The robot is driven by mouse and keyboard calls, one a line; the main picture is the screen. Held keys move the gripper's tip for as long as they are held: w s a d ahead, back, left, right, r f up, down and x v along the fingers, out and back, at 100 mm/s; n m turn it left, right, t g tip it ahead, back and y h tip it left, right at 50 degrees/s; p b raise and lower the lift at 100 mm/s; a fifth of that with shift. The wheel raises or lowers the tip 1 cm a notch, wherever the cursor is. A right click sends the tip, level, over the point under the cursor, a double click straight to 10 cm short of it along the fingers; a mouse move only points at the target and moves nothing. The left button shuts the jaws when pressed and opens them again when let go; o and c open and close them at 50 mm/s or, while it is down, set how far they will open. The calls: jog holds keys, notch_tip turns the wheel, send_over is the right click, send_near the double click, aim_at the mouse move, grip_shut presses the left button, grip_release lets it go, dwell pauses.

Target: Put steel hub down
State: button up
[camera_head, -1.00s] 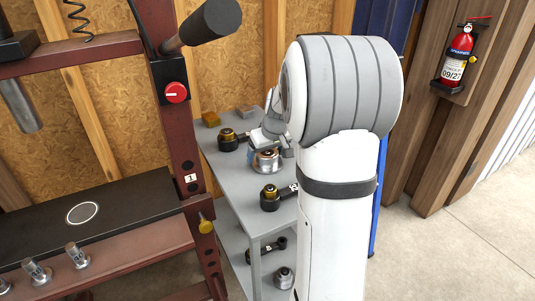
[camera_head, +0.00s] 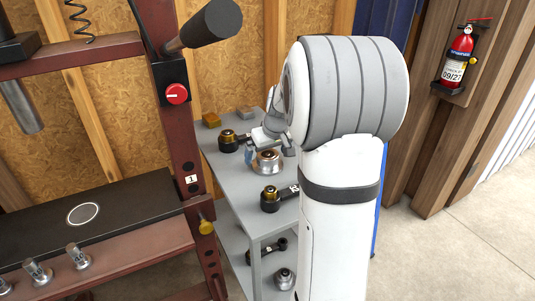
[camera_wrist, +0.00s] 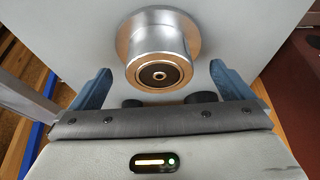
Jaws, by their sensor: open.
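The steel hub (camera_head: 268,161) sits on the grey shelf's top surface (camera_head: 246,206), flange down with its raised boss upward. In the wrist view the hub (camera_wrist: 158,50) lies just beyond my gripper (camera_wrist: 160,88), with its round boss and dark centre facing the camera. The two blue fingers are spread wide, one on each side of the hub's boss, and neither appears to touch it. In the head view my gripper (camera_head: 259,147) is beside the hub and partly hidden by my arm.
A black part with a brass top (camera_head: 228,141) stands behind the hub, and a similar one (camera_head: 270,198) stands in front. Small blocks (camera_head: 211,119) lie at the shelf's back. The red press frame (camera_head: 181,140) rises close on the left. More parts (camera_head: 284,278) are on the lower shelf.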

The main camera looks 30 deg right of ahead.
jog(key=v, duration=1.1)
jog(key=s+a+f+g, duration=0.1)
jog(key=s+a+f, duration=0.3)
jog(key=s+a, duration=0.4)
jog(key=s+a+f+g, duration=0.1)
jog(key=s+a+f, duration=0.3)
jog(key=s+a, duration=0.4)
jog(key=s, duration=0.5)
jog(key=shift+s+p, duration=0.4)
jog(key=shift+f, duration=0.1)
